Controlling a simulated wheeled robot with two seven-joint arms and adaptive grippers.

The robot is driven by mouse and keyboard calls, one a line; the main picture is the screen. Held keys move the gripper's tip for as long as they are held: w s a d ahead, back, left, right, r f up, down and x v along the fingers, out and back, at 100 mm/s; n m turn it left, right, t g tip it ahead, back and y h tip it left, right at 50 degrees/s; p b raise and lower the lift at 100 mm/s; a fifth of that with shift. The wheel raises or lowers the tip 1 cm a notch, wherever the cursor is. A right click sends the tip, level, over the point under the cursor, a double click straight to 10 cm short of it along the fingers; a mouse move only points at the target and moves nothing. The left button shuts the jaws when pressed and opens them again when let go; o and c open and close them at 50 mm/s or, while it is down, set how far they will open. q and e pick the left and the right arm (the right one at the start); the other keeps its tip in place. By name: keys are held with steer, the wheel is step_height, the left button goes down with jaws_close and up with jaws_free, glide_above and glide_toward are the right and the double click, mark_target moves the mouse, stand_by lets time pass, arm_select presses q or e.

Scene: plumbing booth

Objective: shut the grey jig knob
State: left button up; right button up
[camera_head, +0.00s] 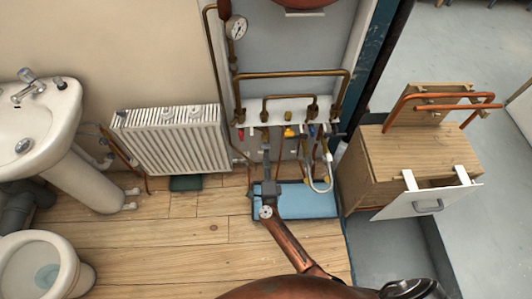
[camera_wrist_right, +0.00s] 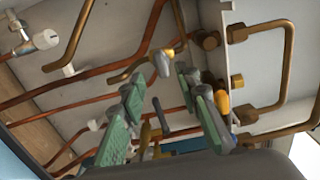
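My right gripper (camera_head: 266,147) reaches up to the pipe rig below its white valve strip (camera_head: 273,111). In the wrist view its two green-padded fingers (camera_wrist_right: 161,78) stand apart with nothing gripped. A grey lever with a yellow end (camera_wrist_right: 163,60) shows just beyond the fingertips, and a darker grey handle (camera_wrist_right: 158,112) shows between the fingers. Which of them is the grey jig knob I cannot tell. In the head view the gripper covers part of the valve row. My left gripper is not in view.
Brass pipes (camera_head: 290,74) and a pressure gauge (camera_head: 237,27) are on the rig. A blue mat (camera_head: 305,203) lies below. A basin and toilet stand far left.

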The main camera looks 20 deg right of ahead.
steer(key=v, duration=0.6)
steer(key=shift+s, duration=0.1)
stand_by(0.3)
